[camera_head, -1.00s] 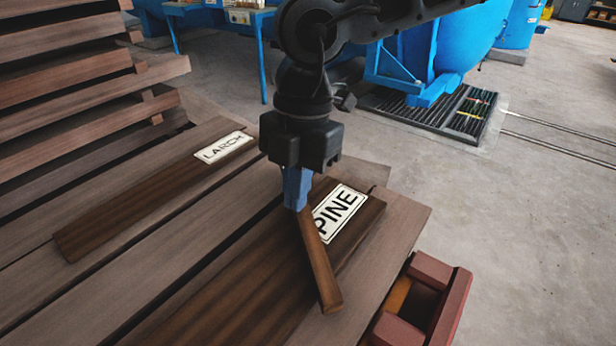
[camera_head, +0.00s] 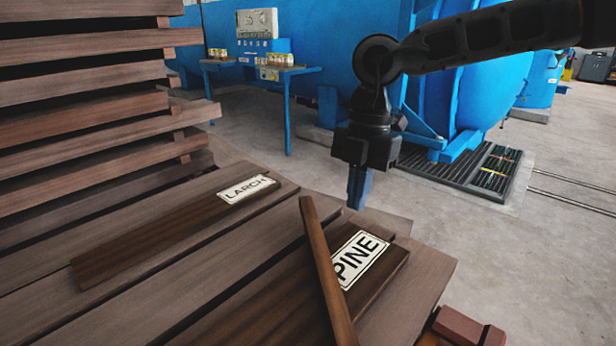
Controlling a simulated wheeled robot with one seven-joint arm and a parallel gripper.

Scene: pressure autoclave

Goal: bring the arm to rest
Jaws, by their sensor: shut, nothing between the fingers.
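My gripper (camera_head: 357,204) hangs from my black arm at the upper right, its blue fingers pointing down. It is shut and empty. It is above the far edge of the plank surface, beyond the PINE label (camera_head: 358,258). A brown wooden stick (camera_head: 325,270) lies across the dark board (camera_head: 240,311) that bears the PINE label, left of the label and apart from my gripper. Its lower end runs to the bottom of the picture.
Another dark board (camera_head: 150,238) with a LARCH label (camera_head: 246,189) lies to the left. Stacked planks (camera_head: 85,72) rise at the left. A blue table (camera_head: 288,72) with jars and a large blue vessel (camera_head: 325,45) stand behind. A floor grate (camera_head: 490,172) and open concrete are at the right.

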